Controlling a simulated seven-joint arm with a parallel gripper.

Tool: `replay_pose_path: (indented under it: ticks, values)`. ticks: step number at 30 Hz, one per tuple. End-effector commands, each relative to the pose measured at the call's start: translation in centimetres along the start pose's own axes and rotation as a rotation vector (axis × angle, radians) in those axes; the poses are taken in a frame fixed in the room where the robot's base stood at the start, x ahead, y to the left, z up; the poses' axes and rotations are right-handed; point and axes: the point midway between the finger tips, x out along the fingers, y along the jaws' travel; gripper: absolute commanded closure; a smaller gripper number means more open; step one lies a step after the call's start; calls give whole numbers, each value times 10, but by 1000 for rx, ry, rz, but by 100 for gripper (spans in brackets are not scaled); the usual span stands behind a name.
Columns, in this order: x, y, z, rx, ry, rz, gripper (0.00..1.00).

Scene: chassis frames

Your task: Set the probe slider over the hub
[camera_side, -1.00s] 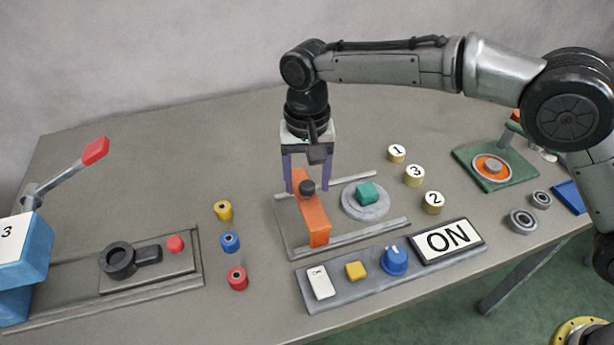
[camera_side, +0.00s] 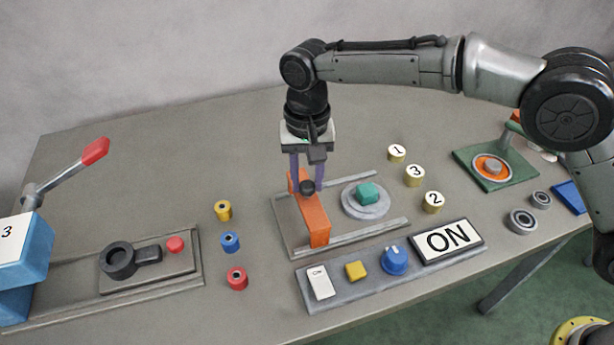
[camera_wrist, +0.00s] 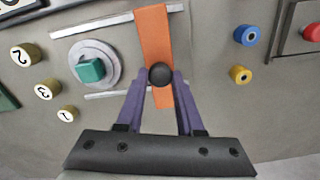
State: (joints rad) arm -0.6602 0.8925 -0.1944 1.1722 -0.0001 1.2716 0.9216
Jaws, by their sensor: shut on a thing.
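The probe slider is an orange bar (camera_side: 314,222) with a dark round knob (camera_side: 307,187), lying across two grey rails (camera_side: 368,236). The hub is a grey disc (camera_side: 352,206) with a teal block (camera_side: 368,193) on top, right of the bar in the side view. In the wrist view the hub (camera_wrist: 109,55) is left of the bar (camera_wrist: 153,35). My gripper (camera_side: 307,188) is shut on the knob; its purple fingers (camera_wrist: 160,78) close on both sides of it in the wrist view. The bar is beside the hub, not over it.
A control strip (camera_side: 335,298) with switch, yellow button, blue knob and ON sign (camera_side: 447,240) lies in front. Numbered cylinders (camera_side: 414,175) stand right of the hub. Yellow, blue (camera_side: 230,242) and red spools stand to the left.

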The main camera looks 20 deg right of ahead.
Motion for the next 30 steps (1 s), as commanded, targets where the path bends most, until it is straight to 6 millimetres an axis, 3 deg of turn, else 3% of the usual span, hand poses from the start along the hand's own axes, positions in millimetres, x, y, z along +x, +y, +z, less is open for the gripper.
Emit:
replay_pose_path:
  ticks: [21,26,30]
  values:
    - [-1,1,-1,1,1,-1,100]
    - [-2,22,-7,3,0,0,100]
    - [-2,54,-16,6,2,-1,100]
